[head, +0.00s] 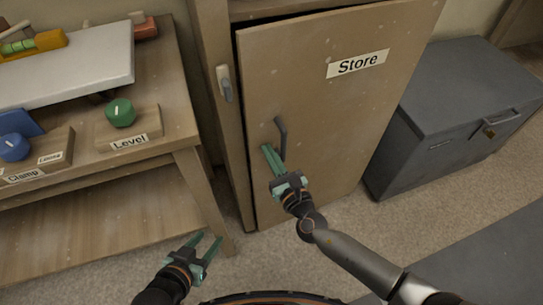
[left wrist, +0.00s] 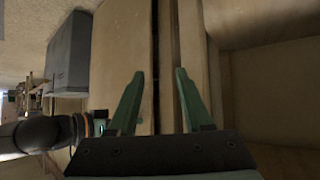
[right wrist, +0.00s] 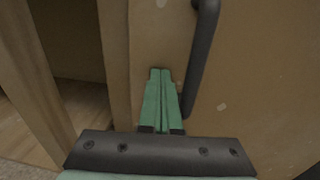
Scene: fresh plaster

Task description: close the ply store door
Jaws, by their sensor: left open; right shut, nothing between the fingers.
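The ply store door (head: 325,120) is a tan wooden panel with a "Store" label (head: 357,63) near its top. It stands slightly ajar, with a dark gap along its top and left edge. Its dark bar handle (head: 281,138) is on the left side and also shows in the right wrist view (right wrist: 203,55). My right gripper (head: 268,150) is shut and empty, its fingertips at the door face just left of the handle; I cannot tell if they touch. My left gripper (head: 206,238) is open and empty, low in front of the bench leg, away from the door.
A wooden bench (head: 188,120) with a green knob block (head: 120,113) and a blue knob block (head: 15,147) stands left of the cabinet. A grey chest (head: 460,100) stands to the right. A latch plate (head: 224,83) is on the cabinet's left post.

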